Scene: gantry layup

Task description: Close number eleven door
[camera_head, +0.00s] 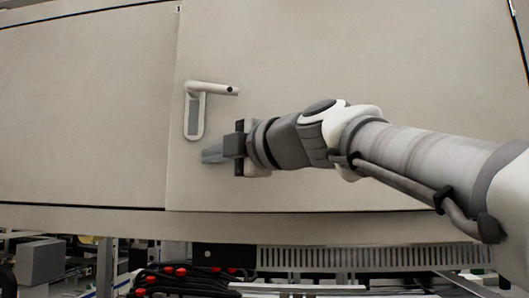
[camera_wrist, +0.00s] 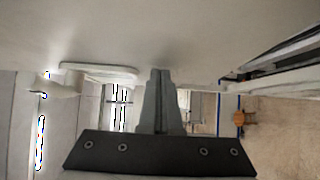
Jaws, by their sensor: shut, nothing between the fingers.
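The door (camera_head: 330,60) is a large beige panel that fills the right of the head view. A pale lever handle (camera_head: 212,89) on a grey-faced plate sits near the door's left edge, with the lever pointing right. My gripper (camera_head: 212,154) is shut and empty, just below and right of the handle plate, close to the door face. In the wrist view its fingers (camera_wrist: 160,78) are together beneath the pale door surface (camera_wrist: 190,30).
Another beige panel (camera_head: 85,110) lies left of the seam. Below the door are a slotted grey strip (camera_head: 370,257), dark cables with red ends (camera_head: 185,280) and a grey box (camera_head: 40,262). The wrist view shows open floor (camera_wrist: 285,125) at right.

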